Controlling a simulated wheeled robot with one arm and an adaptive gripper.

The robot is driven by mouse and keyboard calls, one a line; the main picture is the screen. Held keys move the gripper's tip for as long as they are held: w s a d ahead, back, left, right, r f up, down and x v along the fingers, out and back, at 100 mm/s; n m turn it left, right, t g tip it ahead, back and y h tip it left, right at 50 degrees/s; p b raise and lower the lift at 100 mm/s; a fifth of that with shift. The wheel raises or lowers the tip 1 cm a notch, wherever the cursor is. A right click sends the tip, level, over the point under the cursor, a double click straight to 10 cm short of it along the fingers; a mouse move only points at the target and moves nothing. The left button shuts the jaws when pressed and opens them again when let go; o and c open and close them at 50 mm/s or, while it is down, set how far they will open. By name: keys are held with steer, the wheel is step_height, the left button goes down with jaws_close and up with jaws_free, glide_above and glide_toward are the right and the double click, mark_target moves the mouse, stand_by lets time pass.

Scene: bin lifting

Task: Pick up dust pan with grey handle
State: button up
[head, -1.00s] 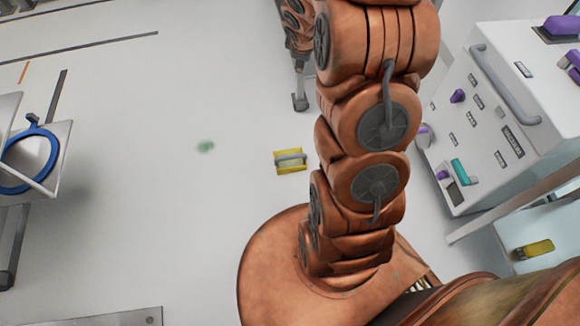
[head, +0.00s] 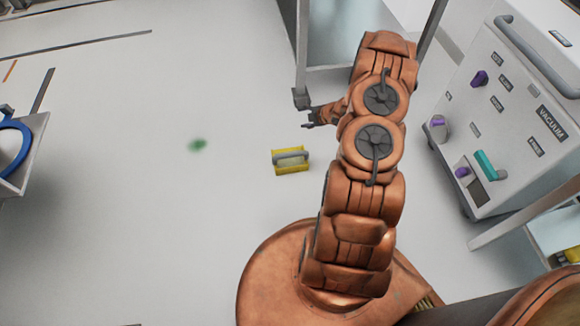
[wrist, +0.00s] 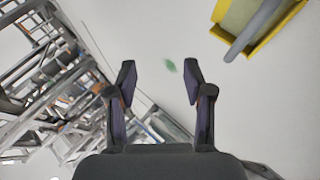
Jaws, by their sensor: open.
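The dust pan is yellow with a grey handle (head: 290,160) and lies on the floor near the middle of the head view. In the wrist view its yellow body (wrist: 278,38) and grey handle show at the upper right, cut off by the top edge. My gripper (head: 309,124) is above and to the right of the pan in the head view, partly hidden by my arm. In the wrist view my gripper (wrist: 160,82) has its two fingers apart with nothing between them but floor. It is not touching the pan.
A green stain (head: 198,145) is on the floor left of the pan. A grey vacuum console (head: 510,120) with knobs stands at the right. A table leg (head: 302,60) rises just behind my gripper. A blue ring (head: 12,150) is at the left edge.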

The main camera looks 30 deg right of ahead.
mark_target(289, 157)
steer(key=s+a+f+t+y+b, duration=0.1)
steer(key=a+f+b, duration=0.1)
steer(key=f, duration=0.3)
steer(key=s+a+f+n+y+b, duration=0.1)
steer(key=s+a+f+b, duration=0.1)
steer(key=f, duration=0.4)
steer(key=s+a+f+n+t+y+b, duration=0.1)
steer(key=s+a+f+y+b, duration=0.1)
steer(key=f, duration=0.4)
steer(key=shift+a+t+b, duration=0.3)
steer(key=shift+a+b, duration=0.3)
steer(key=shift+b, duration=0.4)
steer(key=b+x, duration=0.2)
steer(key=x, duration=0.1)
steer(key=b+x, duration=0.1)
steer(key=shift+w+d+f, duration=0.1)
steer(key=shift+w+f, duration=0.1)
steer(key=shift+w, duration=0.6)
jaws_close()
